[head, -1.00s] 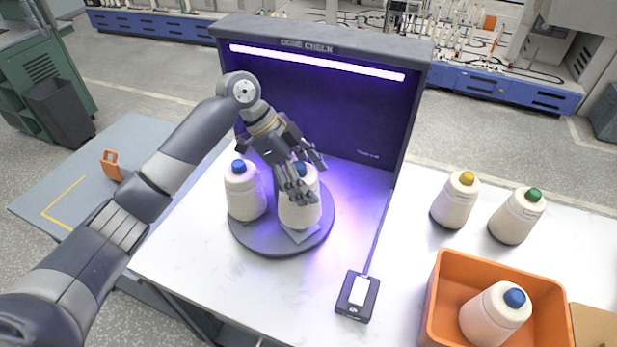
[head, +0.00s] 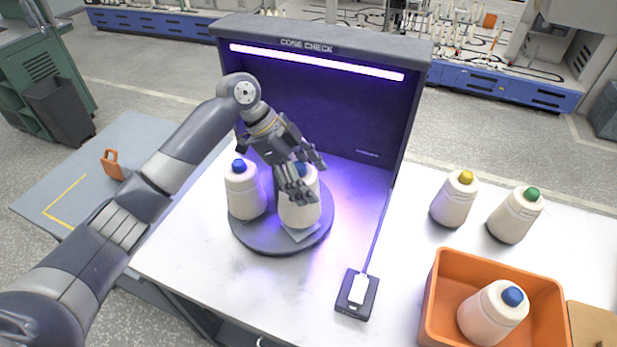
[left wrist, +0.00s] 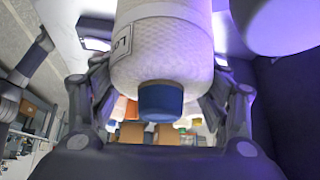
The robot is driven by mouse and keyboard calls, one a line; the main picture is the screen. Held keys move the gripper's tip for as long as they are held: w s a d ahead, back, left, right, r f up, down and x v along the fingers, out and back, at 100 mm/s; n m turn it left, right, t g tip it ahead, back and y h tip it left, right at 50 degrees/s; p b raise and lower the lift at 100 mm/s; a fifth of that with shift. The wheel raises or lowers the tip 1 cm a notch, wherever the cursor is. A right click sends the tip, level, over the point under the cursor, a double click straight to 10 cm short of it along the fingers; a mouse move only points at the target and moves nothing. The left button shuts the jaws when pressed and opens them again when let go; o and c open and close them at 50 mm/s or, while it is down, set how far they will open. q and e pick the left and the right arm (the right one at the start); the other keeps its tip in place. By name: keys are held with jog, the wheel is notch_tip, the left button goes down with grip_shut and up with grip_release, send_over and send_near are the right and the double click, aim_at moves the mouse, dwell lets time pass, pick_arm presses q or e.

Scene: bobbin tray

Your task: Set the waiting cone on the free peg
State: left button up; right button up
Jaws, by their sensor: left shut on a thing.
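My left gripper (head: 296,183) is shut on a white cone with a blue tip (head: 299,211), at the front right of the round grey tray (head: 262,246) under the lamp hood. In the left wrist view the fingers stand on both sides of this cone (left wrist: 163,55), its blue tip toward my palm. The cone looks upright over a grey square plate on the tray; I cannot tell whether it touches. The peg under it is hidden. A second blue-tipped cone (head: 246,195) stands on the tray to the left. My right gripper is not in view.
The hood marked "CONE CHECK" (head: 320,34) walls the back. A yellow-tipped cone (head: 454,202) and a green-tipped cone (head: 515,217) stand at the right. An orange bin (head: 445,300) holds another blue-tipped cone (head: 492,315). A small black device (head: 357,307) lies at the front.

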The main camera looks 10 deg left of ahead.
pick_arm(q)
jog(key=shift+f, duration=0.1)
jog(key=shift+f+b, duration=0.35)
jog(key=shift+f, duration=0.9)
jog(key=shift+p, duration=0.3)
jog(key=shift+f+b, duration=0.45)
jog(key=shift+f, duration=0.5)
dwell(0.4)
jog(key=o, duration=1.8)
jog(key=shift+o, duration=0.2)
notch_tip(320, 180, up, 10)
jog(key=shift+r, duration=0.1)
